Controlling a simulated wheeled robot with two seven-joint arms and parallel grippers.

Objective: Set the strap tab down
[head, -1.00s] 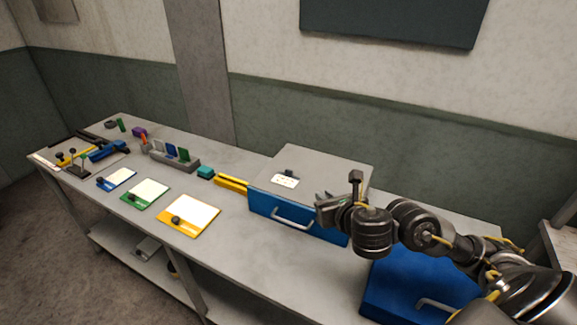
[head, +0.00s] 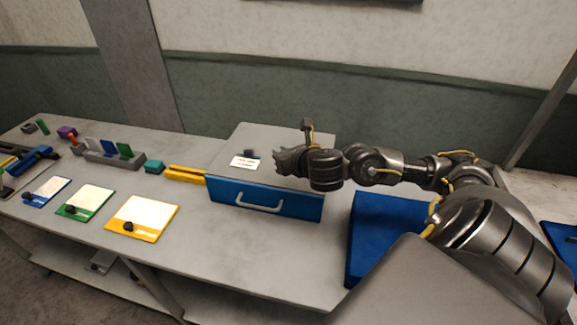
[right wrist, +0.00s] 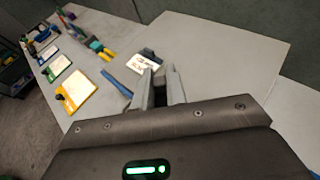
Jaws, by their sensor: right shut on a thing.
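My right gripper (head: 280,161) is over the grey top of the blue-fronted drawer box (head: 224,157), near its front edge. In the right wrist view its two fingers (right wrist: 161,78) are close together, shut on the strap tab. The tab itself is mostly hidden between the fingers, so I cannot make out its shape. A white label card (head: 244,163) lies on the box top just left of my fingertips, with a small dark piece (head: 251,154) at its back edge. They also show in the right wrist view, ahead of the fingers. My left gripper is not in view.
The box's blue front (head: 300,207) has a grey handle. Yellow, green and blue boards lie along the front. Another blue box (head: 378,235) stands right, below my arm.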

